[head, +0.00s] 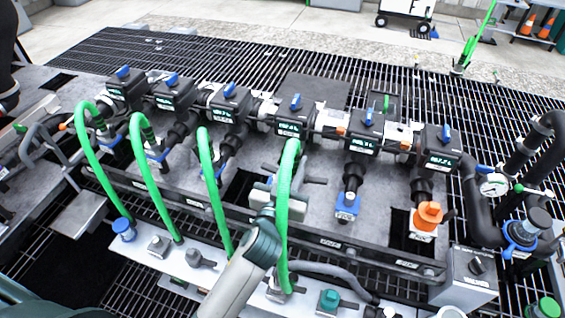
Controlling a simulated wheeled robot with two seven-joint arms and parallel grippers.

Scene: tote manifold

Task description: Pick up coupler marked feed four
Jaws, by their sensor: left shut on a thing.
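My left gripper (270,197) reaches in from the bottom middle, below the fourth valve from the left (290,128). It is shut, with its jaws at the upper part of the fourth green hose (283,220). The hose arches in front of the jaws and hides most of what they hold, which appears to be the coupler at the hose's upper end. I cannot read any marking on it, nor tell whether it touches the valve's port. The hose's lower end reaches the front ledge. My right gripper is not in view.
Several black valves with blue handles stand in a row. Three other green hoses (142,165) arch on the left. A blue fitting (347,206) and an orange cap (429,214) sit at the right valves. A dark rail (330,242) crosses in front, above a pale ledge (205,255).

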